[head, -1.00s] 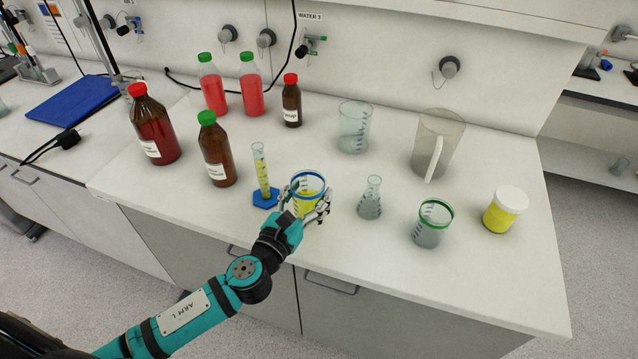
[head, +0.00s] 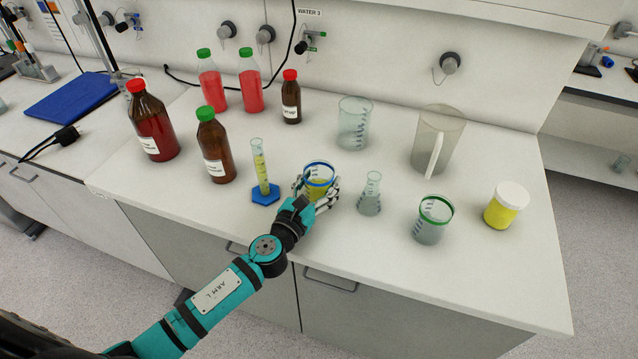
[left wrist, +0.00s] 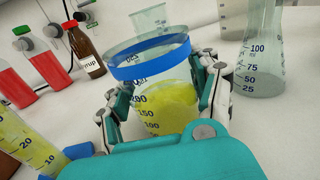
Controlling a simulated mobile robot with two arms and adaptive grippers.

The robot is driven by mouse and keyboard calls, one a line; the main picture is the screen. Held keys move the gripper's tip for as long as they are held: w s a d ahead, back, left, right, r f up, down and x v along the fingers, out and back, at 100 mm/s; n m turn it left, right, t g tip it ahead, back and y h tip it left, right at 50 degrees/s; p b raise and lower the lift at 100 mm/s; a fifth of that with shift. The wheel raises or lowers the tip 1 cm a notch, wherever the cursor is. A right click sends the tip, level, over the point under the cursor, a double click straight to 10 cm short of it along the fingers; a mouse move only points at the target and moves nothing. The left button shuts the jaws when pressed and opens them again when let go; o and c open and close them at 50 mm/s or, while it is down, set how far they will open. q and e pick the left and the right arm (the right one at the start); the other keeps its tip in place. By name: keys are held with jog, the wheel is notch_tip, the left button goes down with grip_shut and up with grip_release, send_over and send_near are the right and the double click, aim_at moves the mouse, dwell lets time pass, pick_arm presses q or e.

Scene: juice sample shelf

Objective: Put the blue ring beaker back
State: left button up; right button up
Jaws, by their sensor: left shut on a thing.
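The blue ring beaker (head: 318,173) holds yellow liquid and has a blue band at its rim. It is at the front middle of the bench, between the graduated cylinder and the conical flask. My left gripper (head: 316,191) is shut around it from the front. In the left wrist view the beaker (left wrist: 155,90) fills the middle, with fingers on both sides, and its liquid surface looks tilted. I cannot tell whether its base touches the bench. My right gripper is not in view.
A graduated cylinder (head: 261,170) on a blue foot stands close left, a conical flask (head: 370,195) close right. A green-ringed beaker (head: 432,220) and yellow jar (head: 505,206) stand further right. Behind are an empty beaker (head: 354,124) and a jug (head: 436,140). Bottles stand at left.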

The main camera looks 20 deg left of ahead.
pick_arm(q)
jog(key=shift+f, duration=0.15)
jog(key=o, duration=1.4)
jog(key=shift+r, duration=0.25)
jog(key=s, duration=0.3)
jog(key=s+a+b, duration=0.1)
jog(key=s, duration=0.3)
jog(key=s+b, duration=0.1)
jog(key=s, duration=0.3)
jog(key=shift+a+f, duration=0.2)
jog(key=shift+a, duration=0.15)
jog(key=shift+s+a+r, duration=0.1)
jog(key=shift+s+r, duration=0.05)
jog(key=shift+s, duration=0.35)
